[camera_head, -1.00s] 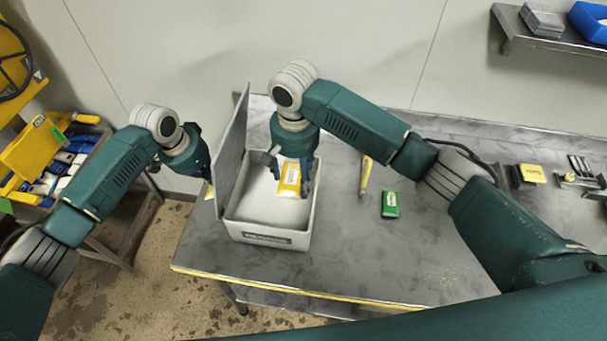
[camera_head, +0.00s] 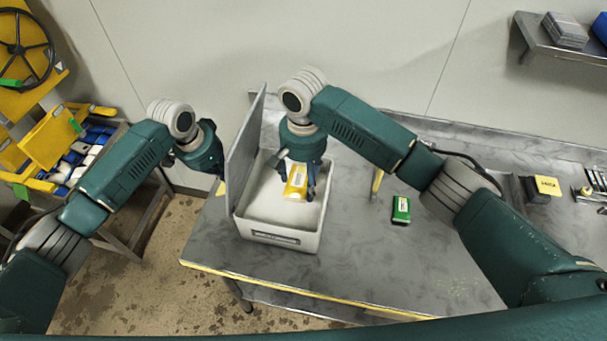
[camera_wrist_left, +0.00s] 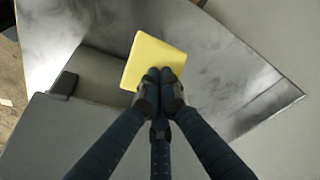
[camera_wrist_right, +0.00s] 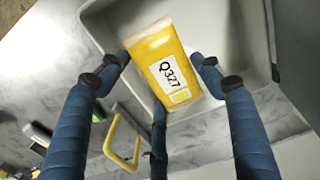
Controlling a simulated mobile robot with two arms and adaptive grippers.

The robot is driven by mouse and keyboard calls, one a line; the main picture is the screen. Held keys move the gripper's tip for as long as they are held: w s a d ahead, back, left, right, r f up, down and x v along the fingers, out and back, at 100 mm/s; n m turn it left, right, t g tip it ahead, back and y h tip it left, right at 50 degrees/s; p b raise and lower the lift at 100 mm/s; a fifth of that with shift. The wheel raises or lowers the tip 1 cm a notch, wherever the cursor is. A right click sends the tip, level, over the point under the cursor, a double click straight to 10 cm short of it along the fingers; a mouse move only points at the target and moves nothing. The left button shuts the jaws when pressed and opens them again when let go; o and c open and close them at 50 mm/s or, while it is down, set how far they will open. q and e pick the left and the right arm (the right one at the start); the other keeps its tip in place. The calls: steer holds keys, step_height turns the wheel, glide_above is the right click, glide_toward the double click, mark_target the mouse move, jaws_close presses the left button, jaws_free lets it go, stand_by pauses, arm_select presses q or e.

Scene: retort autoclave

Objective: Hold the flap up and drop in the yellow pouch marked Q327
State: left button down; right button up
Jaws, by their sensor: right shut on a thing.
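The yellow pouch (camera_head: 296,181) is held by my right gripper (camera_head: 299,172) over the open bin (camera_head: 270,238). In the right wrist view the pouch (camera_wrist_right: 172,68) shows a white label reading Q327, with fingers at both sides. The grey flap (camera_head: 244,145) stands upright on the bin's left side. My left gripper (camera_head: 214,168) is just left of the flap, its fingertips close together in the left wrist view (camera_wrist_left: 160,80). A yellow square piece (camera_wrist_left: 153,58) shows at those fingertips. I cannot tell whether they touch it or the flap.
A green packet (camera_head: 401,209) lies on the metal table (camera_head: 370,255), right of the bin. A slim yellow object (camera_head: 376,183) is nearer the bin. A yellow and black item (camera_head: 543,188) stands at the right.

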arm_select(q)
steer(key=shift+d, duration=0.1)
arm_select(e)
steer(key=shift+f, duration=0.35)
steer(key=o, duration=1.2)
steer(key=shift+o, duration=0.2)
step_height(320, 180, up, 12)
